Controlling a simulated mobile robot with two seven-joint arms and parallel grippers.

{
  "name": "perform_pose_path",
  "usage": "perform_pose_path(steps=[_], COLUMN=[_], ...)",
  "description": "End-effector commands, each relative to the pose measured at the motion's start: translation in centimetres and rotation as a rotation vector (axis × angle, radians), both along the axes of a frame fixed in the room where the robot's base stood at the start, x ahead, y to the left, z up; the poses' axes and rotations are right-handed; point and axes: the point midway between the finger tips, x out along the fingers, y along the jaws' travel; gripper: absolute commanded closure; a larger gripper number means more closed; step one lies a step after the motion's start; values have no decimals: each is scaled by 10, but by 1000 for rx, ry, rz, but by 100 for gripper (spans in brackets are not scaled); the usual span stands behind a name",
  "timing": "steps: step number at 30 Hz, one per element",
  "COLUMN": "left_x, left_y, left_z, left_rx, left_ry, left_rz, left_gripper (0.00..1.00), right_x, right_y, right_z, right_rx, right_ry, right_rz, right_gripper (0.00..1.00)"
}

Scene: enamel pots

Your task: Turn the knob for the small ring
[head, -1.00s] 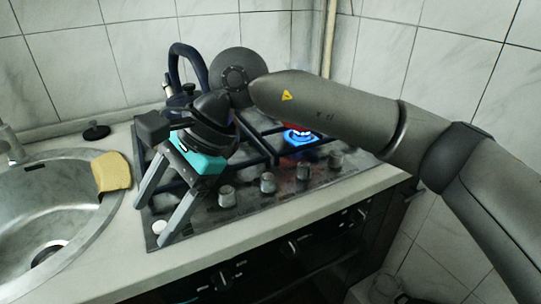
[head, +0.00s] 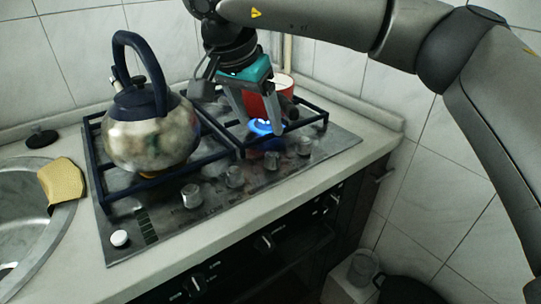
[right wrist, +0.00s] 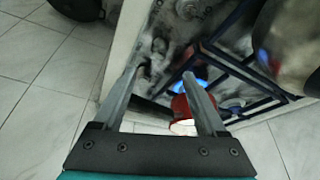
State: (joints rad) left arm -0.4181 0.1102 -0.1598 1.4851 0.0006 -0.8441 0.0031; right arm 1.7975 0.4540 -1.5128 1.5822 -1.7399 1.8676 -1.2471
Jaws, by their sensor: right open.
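The row of knobs runs along the front of the hob (head: 235,176); the nearest to the gripper are the two right-hand ones (head: 271,160) and (head: 304,146). A small ring with a blue flame (head: 262,127) burns at the right of the hob. My right gripper (head: 260,124) is open and empty, pointing down in front of the red pot and over the lit ring's area, apart from the knobs as far as I can tell. In the right wrist view its fingers (right wrist: 160,76) are spread, with knobs (right wrist: 141,70) beyond them. My left gripper is not in view.
A steel kettle (head: 150,135) with a dark handle stands on the left of the hob. A red pot (head: 282,88) stands at the back right, partly hidden by my gripper. A yellow sponge (head: 61,182) lies on the sink edge. A wall rises close behind the hob.

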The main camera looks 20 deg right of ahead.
Motion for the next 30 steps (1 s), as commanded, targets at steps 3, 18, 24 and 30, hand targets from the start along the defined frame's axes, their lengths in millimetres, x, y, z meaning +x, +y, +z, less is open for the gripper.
perform_pose_path(steps=[3, 18, 24, 30], left_x=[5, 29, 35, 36], left_y=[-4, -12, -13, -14], left_z=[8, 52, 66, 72], left_rx=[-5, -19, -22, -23], left_ry=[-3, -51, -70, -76], left_rz=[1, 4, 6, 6], left_gripper=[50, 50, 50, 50], right_x=[4, 22, 27, 29], right_y=[-5, -24, -29, -31], right_z=[-17, -81, -97, -103], right_rx=[0, 1, 2, 1], right_ry=[1, 1, 1, 1], right_rz=[-1, 0, -1, 0], right_gripper=[26, 26, 26, 26])
